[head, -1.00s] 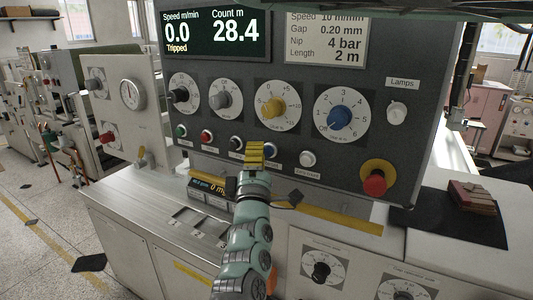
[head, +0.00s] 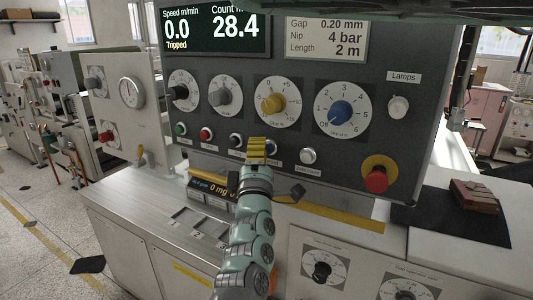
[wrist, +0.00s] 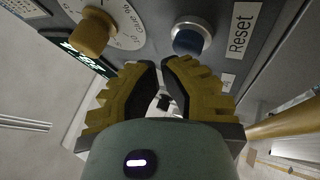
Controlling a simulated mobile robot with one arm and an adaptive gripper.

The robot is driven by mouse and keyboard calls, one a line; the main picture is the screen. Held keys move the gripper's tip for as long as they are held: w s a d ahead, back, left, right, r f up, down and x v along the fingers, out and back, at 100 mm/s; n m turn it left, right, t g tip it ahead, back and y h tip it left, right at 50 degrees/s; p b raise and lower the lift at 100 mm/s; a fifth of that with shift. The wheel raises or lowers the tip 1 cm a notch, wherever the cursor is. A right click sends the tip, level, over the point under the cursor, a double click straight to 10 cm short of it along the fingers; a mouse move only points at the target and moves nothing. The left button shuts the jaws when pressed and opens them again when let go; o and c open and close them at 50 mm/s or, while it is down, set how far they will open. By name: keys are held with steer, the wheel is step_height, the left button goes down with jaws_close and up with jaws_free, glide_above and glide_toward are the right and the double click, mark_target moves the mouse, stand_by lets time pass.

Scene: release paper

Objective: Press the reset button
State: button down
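The reset button is a blue round button with a silver ring (wrist: 190,38), beside a "Reset" label in the wrist view. My gripper has yellow ridged fingers, and the wrist view shows the fingertips (wrist: 161,64) close together with nothing held. They are just below and left of the blue button in that view. I cannot tell whether they touch the panel.
A yellow knob (head: 273,103) sits above the gripper. A black button (head: 236,140) and a white button (head: 308,156) flank it. A red emergency stop (head: 376,180) is at the lower right. The display (head: 214,28) reads 0.0 and "Tripped".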

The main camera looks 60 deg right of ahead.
steer(key=shift+d+b, duration=0.5)
steer(key=shift+b, duration=0.05)
stand_by(0.7)
steer(key=shift+a, duration=0.2)
steer(key=shift+a+b, duration=0.55)
steer(key=shift+a, duration=0.15)
steer(key=a, duration=0.1)
steer(key=a+b, duration=0.1)
steer(key=a, duration=0.1)
steer(key=a+b, duration=0.1)
steer(key=a, duration=0.1)
steer(key=shift+s, duration=0.25)
stand_by(0.9)
